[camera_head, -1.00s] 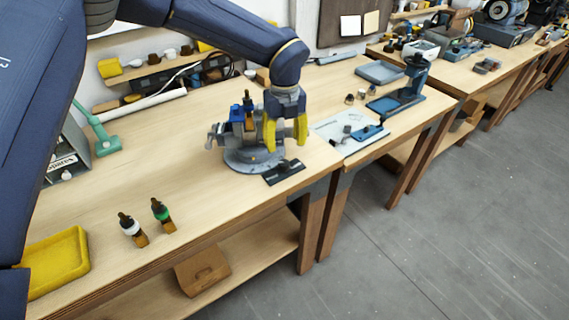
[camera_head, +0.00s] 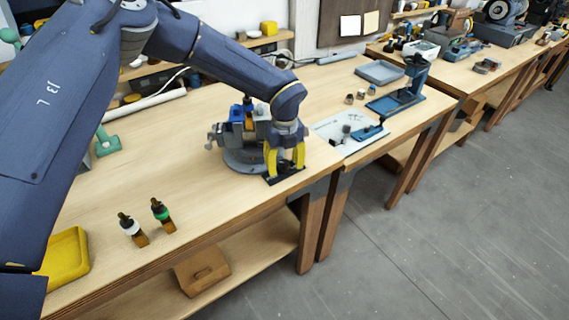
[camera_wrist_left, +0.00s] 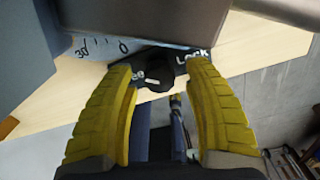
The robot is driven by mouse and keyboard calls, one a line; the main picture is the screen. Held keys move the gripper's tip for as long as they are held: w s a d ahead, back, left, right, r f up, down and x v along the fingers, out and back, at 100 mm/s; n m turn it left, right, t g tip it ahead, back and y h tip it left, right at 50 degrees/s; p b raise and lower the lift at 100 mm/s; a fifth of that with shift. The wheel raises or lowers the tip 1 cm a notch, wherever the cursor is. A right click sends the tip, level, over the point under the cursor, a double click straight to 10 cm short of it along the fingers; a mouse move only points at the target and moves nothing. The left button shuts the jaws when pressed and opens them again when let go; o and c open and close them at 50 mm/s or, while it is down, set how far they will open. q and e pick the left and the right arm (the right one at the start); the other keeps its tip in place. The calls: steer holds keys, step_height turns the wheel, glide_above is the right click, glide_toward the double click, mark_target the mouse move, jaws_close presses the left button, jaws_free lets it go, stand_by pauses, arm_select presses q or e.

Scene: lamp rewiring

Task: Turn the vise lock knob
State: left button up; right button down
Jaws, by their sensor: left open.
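The grey vise (camera_head: 240,157) stands on the wooden bench near its right end, with a blue-topped part (camera_head: 243,112) in its jaws. The black lock knob (camera_wrist_left: 153,83) sits on a dark plate at the vise's base, marked "Lock" on the right and a partly hidden word ending in "ee" on the left. My left gripper (camera_head: 284,171) points down over this plate. In the left wrist view its yellow fingers (camera_wrist_left: 165,110) are open, one on each side of the knob; I cannot tell whether they touch it. My right gripper is not in view.
Two small bottles (camera_head: 132,228) and a yellow tray (camera_head: 66,258) stand at the bench's left front. A green tool (camera_head: 107,143) lies farther back. A white board (camera_head: 337,126) and a blue stand (camera_head: 410,90) are to the right. The bench's middle is clear.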

arm_select(q)
steer(key=shift+o, duration=0.2)
jaws_close()
steer(key=shift+m, duration=0.3)
steer(key=m, duration=0.4)
steer(key=shift+a+f+m, duration=0.1)
steer(key=shift+m, duration=0.3)
steer(key=m, duration=1)
steer(key=shift+a+m, duration=0.15)
steer(key=shift+m, duration=0.25)
steer(key=m, duration=0.5)
steer(key=shift+w, duration=0.1)
steer(key=shift+a+m, duration=0.1)
steer(key=shift+m, duration=0.4)
